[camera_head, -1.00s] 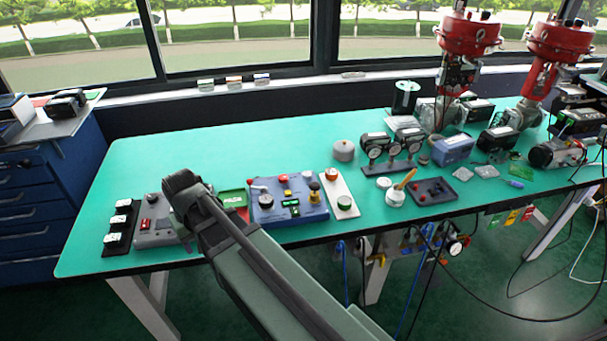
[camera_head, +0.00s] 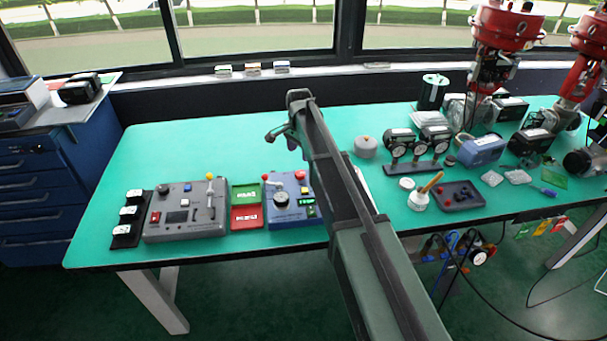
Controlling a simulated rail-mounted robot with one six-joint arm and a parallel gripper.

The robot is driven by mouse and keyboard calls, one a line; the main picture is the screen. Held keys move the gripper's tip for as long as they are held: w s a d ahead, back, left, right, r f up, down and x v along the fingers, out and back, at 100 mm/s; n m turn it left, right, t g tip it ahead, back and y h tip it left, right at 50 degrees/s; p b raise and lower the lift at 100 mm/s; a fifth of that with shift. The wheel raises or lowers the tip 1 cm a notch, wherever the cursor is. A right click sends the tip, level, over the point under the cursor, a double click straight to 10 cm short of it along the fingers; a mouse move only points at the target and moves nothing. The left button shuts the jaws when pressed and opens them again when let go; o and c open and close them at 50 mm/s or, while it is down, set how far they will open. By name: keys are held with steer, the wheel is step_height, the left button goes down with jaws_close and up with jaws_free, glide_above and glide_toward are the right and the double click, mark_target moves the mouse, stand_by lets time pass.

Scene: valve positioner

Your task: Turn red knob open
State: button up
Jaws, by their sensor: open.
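A blue control box (camera_head: 285,212) stands near the table's front edge, partly hidden behind my arm. It has a small red-tipped lever (camera_head: 268,178) at its back left, a black dial (camera_head: 281,199), and a red button (camera_head: 300,175) beside my arm. A grey control box (camera_head: 186,228) to its left carries a red switch (camera_head: 155,217) and a yellow-tipped lever (camera_head: 210,178). Which red part is the named knob I cannot tell. My gripper (camera_head: 284,118) is open and empty, above the table behind the blue box, apart from everything.
Green and red label plates (camera_head: 245,218) lie between the boxes. A black strip of white switches (camera_head: 130,218) is at the left. A gauge stand (camera_head: 415,150), a pot with a brush (camera_head: 418,200) and a dark tray (camera_head: 460,195) stand to the right. The table's back left is clear.

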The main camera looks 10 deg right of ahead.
mark_target(300, 173)
step_height(300, 173, down, 10)
steer(key=b, duration=0.8)
steer(key=shift+b, duration=0.35)
steer(key=shift+r, duration=0.2)
steer(key=shift+c, duration=0.4)
steer(key=c, duration=0.8)
steer(key=shift+c, duration=0.2)
